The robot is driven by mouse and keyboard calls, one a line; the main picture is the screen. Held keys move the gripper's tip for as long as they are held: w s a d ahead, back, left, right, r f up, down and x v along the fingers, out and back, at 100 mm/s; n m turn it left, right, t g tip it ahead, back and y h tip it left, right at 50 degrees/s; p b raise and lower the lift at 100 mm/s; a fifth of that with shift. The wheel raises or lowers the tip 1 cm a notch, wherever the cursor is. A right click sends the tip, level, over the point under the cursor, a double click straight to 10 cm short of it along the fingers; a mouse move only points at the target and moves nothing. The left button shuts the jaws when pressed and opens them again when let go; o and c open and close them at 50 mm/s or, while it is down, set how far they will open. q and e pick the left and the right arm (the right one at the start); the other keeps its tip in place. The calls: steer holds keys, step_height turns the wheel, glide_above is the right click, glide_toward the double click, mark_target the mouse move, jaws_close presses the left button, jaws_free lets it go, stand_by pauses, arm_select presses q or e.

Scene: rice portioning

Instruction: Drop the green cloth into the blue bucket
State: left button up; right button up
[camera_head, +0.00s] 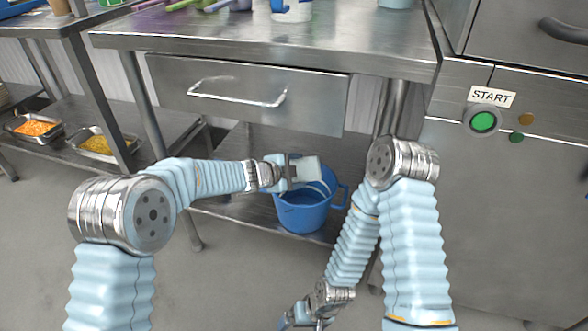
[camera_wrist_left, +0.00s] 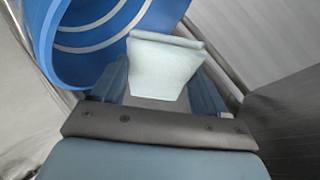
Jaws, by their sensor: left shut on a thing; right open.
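The pale green cloth (camera_head: 308,170) is folded into a flat pad in my left gripper (camera_head: 291,171). In the left wrist view the cloth (camera_wrist_left: 166,62) stands up between the two fingers of the left gripper (camera_wrist_left: 160,92), which is shut on it. The blue bucket (camera_head: 302,218) stands upright on the lower shelf. In the head view the cloth overlaps the bucket's opening near the back rim. The bucket (camera_wrist_left: 72,62) also shows beside and beyond the cloth in the wrist view. My right gripper (camera_head: 304,318) is low at the bottom edge, away from the bucket, open.
The steel table (camera_head: 270,52) with a closed drawer (camera_head: 240,92) is above the lower shelf (camera_head: 228,206). A table leg (camera_head: 394,108) stands right of the bucket. A steel machine (camera_head: 500,220) with a green START button (camera_head: 483,122) fills the right side. Food trays (camera_head: 92,140) sit at left.

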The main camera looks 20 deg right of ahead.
arm_select(q)
steer(key=o, duration=1)
steer(key=shift+c, duration=0.2)
steer(key=s+a+b, duration=0.2)
steer(key=s+b, duration=0.1)
steer(key=s+a+b, duration=0.1)
steer(key=b, duration=0.1)
steer(key=shift+s+a+r, duration=0.1)
steer(key=shift+s+r, duration=0.1)
steer(key=shift+s, duration=0.1)
steer(key=s+a+r+b, duration=0.1)
steer(key=s+a+b, duration=0.2)
steer(key=s+a, duration=0.2)
steer(key=s, duration=0.3)
steer(key=shift+s+a+r+b, duration=0.3)
steer(key=shift+a+b, duration=0.05)
